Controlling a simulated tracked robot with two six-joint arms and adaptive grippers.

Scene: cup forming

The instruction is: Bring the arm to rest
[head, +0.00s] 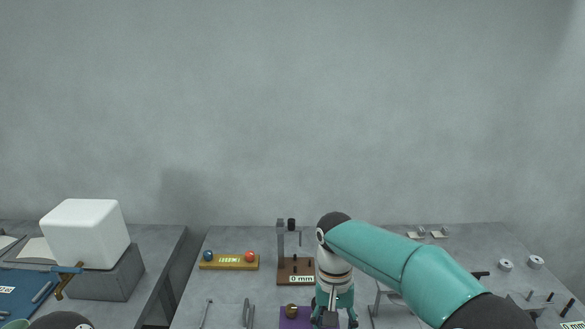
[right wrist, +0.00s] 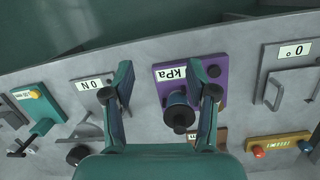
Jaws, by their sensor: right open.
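My right arm (head: 405,265) reaches in from the right in the head view and bends down over the middle table. Its gripper (head: 335,318) points down beside a purple plate (head: 294,323), low in the picture. In the right wrist view the gripper (right wrist: 164,88) is open, with its two fingers apart. The purple plate marked kPa (right wrist: 164,80) shows between and beyond them. A dark cylinder with a black end (right wrist: 178,112) appears between the fingers; I see no finger touching it. My left gripper is not in view.
A brown stand marked 0 mm (head: 296,279) and a yellow block with blue and red balls (head: 229,261) stand behind. White rolls (head: 505,265) lie at right. A white cube (head: 86,233) rests on a grey block (head: 107,281) at left. Bare tabletop lies between the fixtures.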

